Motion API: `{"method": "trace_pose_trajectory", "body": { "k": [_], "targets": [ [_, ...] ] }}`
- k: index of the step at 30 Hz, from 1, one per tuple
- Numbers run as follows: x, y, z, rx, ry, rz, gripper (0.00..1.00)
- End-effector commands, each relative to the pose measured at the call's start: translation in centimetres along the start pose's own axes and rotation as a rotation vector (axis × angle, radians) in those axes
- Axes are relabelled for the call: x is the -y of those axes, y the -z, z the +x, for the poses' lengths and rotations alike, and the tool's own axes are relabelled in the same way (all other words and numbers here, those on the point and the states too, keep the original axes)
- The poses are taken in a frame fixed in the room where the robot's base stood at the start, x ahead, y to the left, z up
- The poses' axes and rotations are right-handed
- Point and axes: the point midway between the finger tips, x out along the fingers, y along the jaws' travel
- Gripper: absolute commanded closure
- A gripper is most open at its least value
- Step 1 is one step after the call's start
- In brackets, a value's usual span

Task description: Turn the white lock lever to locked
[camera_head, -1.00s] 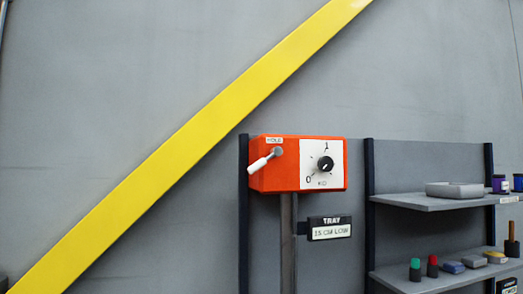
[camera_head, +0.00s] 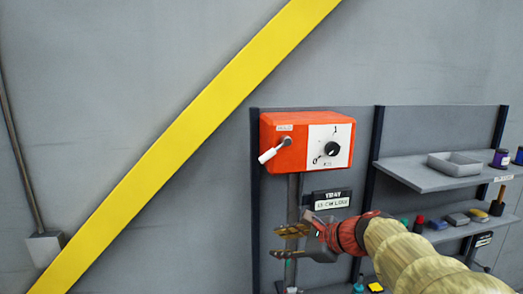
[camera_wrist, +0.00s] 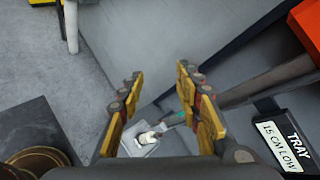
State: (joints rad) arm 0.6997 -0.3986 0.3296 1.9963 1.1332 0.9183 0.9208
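The white lock lever (camera_head: 270,154) sticks out from the left part of the orange actuator box (camera_head: 285,155), tilted down to the left from its grey pivot. A black knob (camera_head: 331,149) sits on the box's white face plate with marks 0 and 1. My gripper (camera_head: 282,243) is below the box, in front of its post, and apart from the lever. In the wrist view my gripper (camera_wrist: 155,100) has its two yellow-padded fingers spread with nothing between them. The lever is not seen in the wrist view; only an orange corner of the box (camera_wrist: 250,22) shows at the upper right.
Shelves at right hold a grey tray (camera_head: 454,164) and several small items. A yellow diagonal beam (camera_head: 190,140) crosses the wall at left. Space left of the box is clear.

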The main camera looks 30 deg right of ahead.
Motion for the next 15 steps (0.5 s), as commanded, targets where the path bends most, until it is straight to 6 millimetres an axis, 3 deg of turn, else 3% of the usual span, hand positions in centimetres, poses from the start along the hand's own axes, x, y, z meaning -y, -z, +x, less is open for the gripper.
{"method": "trace_pose_trajectory", "body": {
  "k": [1, 6, 10, 15],
  "targets": [
    [3.6, -1.6, -1.0, 0.053, 0.056, 0.177, 0.66],
    [11.4, -5.7, -2.5, 0.300, 0.163, 0.747, 0.66],
    [15.5, -8.7, -4.4, 0.494, 0.161, 1.103, 0.66],
    [17.2, -10.1, -5.7, 0.620, 0.100, 1.410, 0.66]
  ]
}}
